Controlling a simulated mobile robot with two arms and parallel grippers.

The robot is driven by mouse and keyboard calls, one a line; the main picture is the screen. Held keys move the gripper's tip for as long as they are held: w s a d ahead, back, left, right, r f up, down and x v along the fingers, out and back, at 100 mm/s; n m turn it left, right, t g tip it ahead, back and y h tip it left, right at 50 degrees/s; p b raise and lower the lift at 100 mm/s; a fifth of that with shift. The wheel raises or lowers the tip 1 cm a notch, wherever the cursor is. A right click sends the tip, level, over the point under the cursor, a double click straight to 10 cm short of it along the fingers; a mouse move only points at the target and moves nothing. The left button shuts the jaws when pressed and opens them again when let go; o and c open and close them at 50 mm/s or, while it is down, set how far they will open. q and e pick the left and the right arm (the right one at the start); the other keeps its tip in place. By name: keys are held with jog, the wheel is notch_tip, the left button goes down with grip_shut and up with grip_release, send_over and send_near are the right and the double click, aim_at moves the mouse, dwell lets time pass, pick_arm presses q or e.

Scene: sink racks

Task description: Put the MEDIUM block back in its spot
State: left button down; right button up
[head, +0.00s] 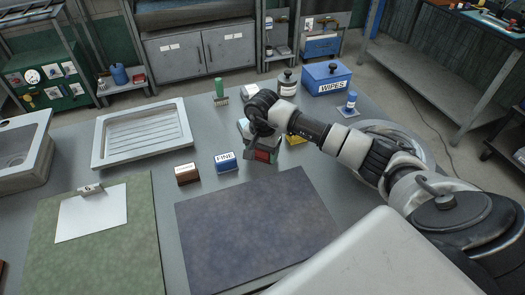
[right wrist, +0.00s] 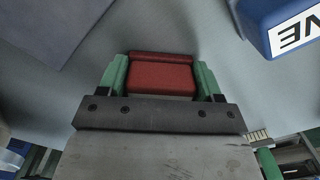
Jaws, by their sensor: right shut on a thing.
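My right gripper (head: 262,152) points down over the grey counter, behind the dark blue mat. It is shut on a red block (right wrist: 160,75), which sits between its green fingertips in the right wrist view. The red block also shows at the gripper's tip in the head view (head: 262,156); no label on it can be read. A blue block marked FINE (head: 226,161) stands just left of the gripper. A brown block (head: 187,174) with a white label stands further left. A yellow block (head: 289,139) is partly hidden behind my right arm. My left gripper is not in view.
A dark blue mat (head: 255,225) lies in front, with a green mat (head: 130,255) and white paper (head: 92,217) to its left. A white drain tray (head: 142,132) is behind left. A blue WIPES box (head: 325,78) and a green-handled brush (head: 219,90) stand at the back.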

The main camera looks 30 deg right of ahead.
jog(key=shift+f, duration=0.2)
jog(key=o, duration=1)
jog(key=shift+r, duration=0.1)
jog(key=shift+r, duration=0.15)
notch_tip(320, 180, up, 12)
jog(key=shift+b, duration=0.75)
